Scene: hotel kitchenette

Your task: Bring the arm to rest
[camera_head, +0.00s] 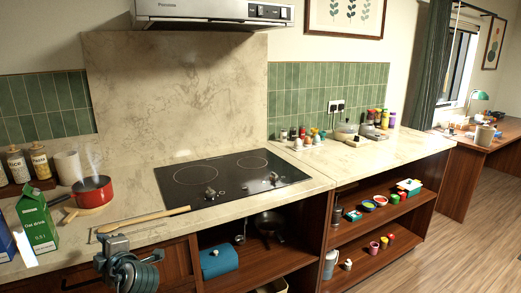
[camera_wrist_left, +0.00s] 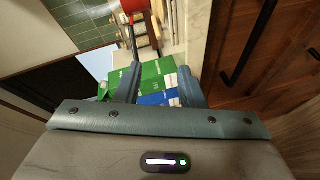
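My left gripper (camera_head: 114,243) is low at the front edge of the counter in the head view, right of the green carton. In the left wrist view, the fingers of my left gripper (camera_wrist_left: 159,78) are spread apart with nothing held between them. The green carton (camera_wrist_left: 152,72) and a blue carton (camera_wrist_left: 155,99) show beyond the fingers. My right gripper is in neither view.
On the counter (camera_head: 235,208) stand the green carton (camera_head: 38,220), a steaming red pot (camera_head: 93,192) and a long wooden rolling pin or handle (camera_head: 145,218). A black cooktop (camera_head: 230,178) lies behind. Open shelves and a drawer front with a handle (camera_wrist_left: 251,43) are below.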

